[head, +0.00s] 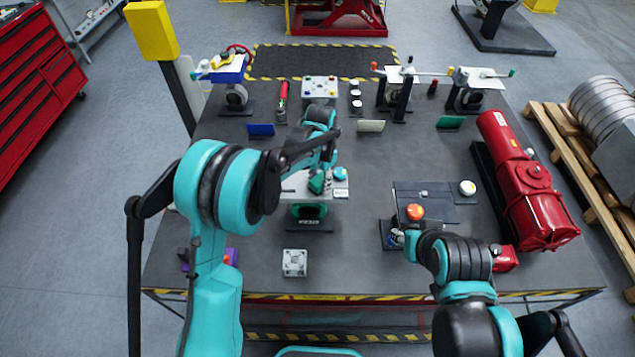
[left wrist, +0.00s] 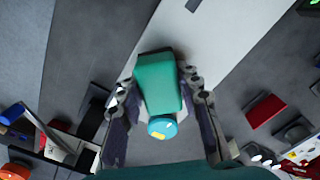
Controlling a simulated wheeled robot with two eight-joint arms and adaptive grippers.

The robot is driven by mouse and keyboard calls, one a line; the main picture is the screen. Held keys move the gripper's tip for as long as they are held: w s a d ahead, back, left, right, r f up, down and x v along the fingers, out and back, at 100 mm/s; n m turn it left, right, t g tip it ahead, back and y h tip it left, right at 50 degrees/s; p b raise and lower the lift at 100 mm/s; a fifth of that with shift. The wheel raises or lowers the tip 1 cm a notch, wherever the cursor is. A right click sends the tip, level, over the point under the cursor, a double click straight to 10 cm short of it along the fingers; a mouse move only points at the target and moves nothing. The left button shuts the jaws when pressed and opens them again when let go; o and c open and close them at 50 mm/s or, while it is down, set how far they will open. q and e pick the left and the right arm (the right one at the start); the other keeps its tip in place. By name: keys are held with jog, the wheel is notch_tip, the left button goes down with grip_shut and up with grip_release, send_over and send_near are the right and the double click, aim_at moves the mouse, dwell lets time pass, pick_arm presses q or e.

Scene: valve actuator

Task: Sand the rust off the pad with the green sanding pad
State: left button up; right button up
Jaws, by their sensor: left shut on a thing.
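My left gripper (head: 325,180) is shut on the green sanding pad (head: 316,184), a green block over the pale plate (head: 296,183) on a stand with a green ring. In the left wrist view the green sanding pad (left wrist: 158,82) sits between the two fingers (left wrist: 160,105), over a white surface (left wrist: 215,60). I cannot tell whether it touches that surface. A teal round cap (left wrist: 162,127) shows by its near end. I make out no clear rust; the arm and block hide part of the plate. My right arm reaches in from the lower right, its jaws not clearly visible.
An orange ball knob (head: 415,212) stands near my right arm. A red cylinder actuator (head: 525,185) lies along the right of the table. A small grey square part (head: 294,262) lies in front. Several valve stands line the back. Bare tabletop (head: 345,265) lies at front centre.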

aim_at(319, 179)
pick_arm(q)
jog(key=shift+d+r+p, duration=0.15)
jog(key=shift+r+p, duration=0.1)
jog(key=shift+p, duration=0.05)
notch_tip(319, 179, up, 2)
jog(key=shift+r+p, duration=0.2)
jog(key=shift+p, duration=0.2)
jog(key=shift+s+a+r+p, duration=0.1)
jog(key=shift+a+r+p, duration=0.1)
jog(key=shift+r+p, duration=0.4)
notch_tip(319, 179, up, 2)
jog(key=shift+d+r+p, duration=0.15)
jog(key=shift+r+p, duration=0.1)
jog(key=shift+p, duration=0.1)
jog(key=shift+r+p, duration=0.3)
jog(key=shift+r, duration=0.35)
